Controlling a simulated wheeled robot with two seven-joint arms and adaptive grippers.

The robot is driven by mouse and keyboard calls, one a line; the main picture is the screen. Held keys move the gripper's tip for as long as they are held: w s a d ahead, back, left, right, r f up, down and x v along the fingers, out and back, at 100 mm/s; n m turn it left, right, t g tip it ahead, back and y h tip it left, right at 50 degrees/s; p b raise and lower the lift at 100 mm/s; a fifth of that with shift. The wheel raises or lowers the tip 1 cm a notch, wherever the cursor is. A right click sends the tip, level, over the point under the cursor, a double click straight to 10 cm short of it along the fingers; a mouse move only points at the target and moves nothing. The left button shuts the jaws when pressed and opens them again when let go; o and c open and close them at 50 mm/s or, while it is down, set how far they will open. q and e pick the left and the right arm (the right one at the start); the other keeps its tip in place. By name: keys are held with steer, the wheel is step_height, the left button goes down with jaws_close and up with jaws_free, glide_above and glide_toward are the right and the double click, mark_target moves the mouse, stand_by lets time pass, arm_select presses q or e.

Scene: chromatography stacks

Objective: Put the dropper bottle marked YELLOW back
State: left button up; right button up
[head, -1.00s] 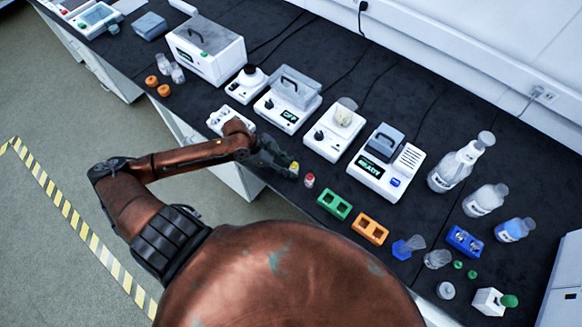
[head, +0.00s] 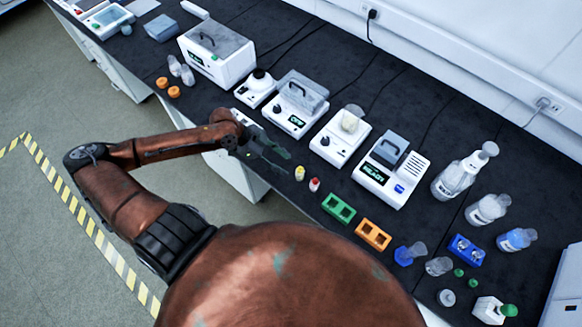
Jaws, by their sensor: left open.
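A small dropper bottle with a yellow cap (head: 300,173) stands upright on the black bench top near its front edge. A similar bottle with a red cap (head: 314,184) stands just to its right. Their markings are too small to read. My left gripper (head: 284,162) is open and empty, just to the left of the yellow bottle, with its fingers pointing right toward it. It looks apart from the bottle. My right gripper is not in view.
A green rack (head: 338,207) and an orange rack (head: 373,234) stand to the right of the bottles. Several white instruments, including a display unit (head: 388,170), line the bench behind. Wash bottles (head: 464,171) and small glassware crowd the right end.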

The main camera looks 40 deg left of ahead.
arm_select(q)
steer(key=v, duration=0.4)
steer(key=shift+d+p, duration=0.1)
steer(key=shift+p, duration=0.3)
steer(key=shift+f, duration=0.1)
stand_by(1.9)
